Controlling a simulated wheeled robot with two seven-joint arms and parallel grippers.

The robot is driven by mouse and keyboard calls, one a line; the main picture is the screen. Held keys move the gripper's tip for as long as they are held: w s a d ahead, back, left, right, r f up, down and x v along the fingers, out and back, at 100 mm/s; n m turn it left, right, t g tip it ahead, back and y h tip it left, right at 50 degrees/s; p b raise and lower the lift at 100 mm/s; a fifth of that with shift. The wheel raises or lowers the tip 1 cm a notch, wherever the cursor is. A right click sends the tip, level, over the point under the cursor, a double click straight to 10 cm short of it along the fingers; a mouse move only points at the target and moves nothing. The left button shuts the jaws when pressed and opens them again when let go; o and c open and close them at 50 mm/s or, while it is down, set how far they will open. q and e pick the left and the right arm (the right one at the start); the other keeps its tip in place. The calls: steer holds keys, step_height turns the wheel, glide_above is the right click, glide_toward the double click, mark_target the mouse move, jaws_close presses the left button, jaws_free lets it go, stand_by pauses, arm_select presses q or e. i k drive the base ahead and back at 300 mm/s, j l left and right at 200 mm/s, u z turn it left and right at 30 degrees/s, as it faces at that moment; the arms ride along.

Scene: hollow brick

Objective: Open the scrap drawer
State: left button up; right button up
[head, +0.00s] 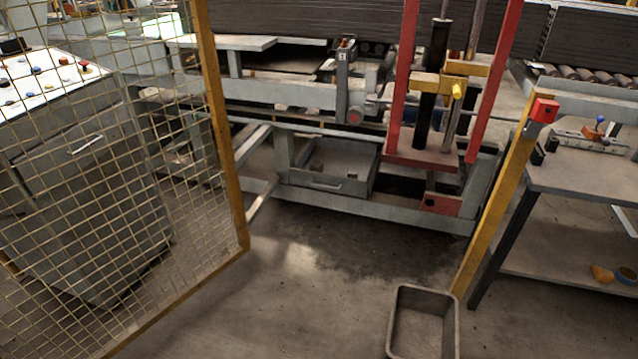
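A low grey drawer (328,167) sits in the lower part of the machine frame, near the middle of the head view. Its front faces me and carries a small handle (325,185). Its top is open, and a few small brownish pieces lie inside. It looks partly pulled out, but I cannot tell how far. Neither of my grippers is in view.
A yellow-framed mesh gate (231,165) stands at left before a grey control cabinet (80,165). A yellow post (497,200) and a side table (585,175) stand at right. A grey bin (422,325) is on the floor. The floor before the drawer is clear.

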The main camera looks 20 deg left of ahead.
mark_target(336, 156)
steer(key=i+j, duration=0.3)
steer(key=i, duration=0.15)
steer(key=i+j, duration=0.3)
steer(key=i, duration=0.2)
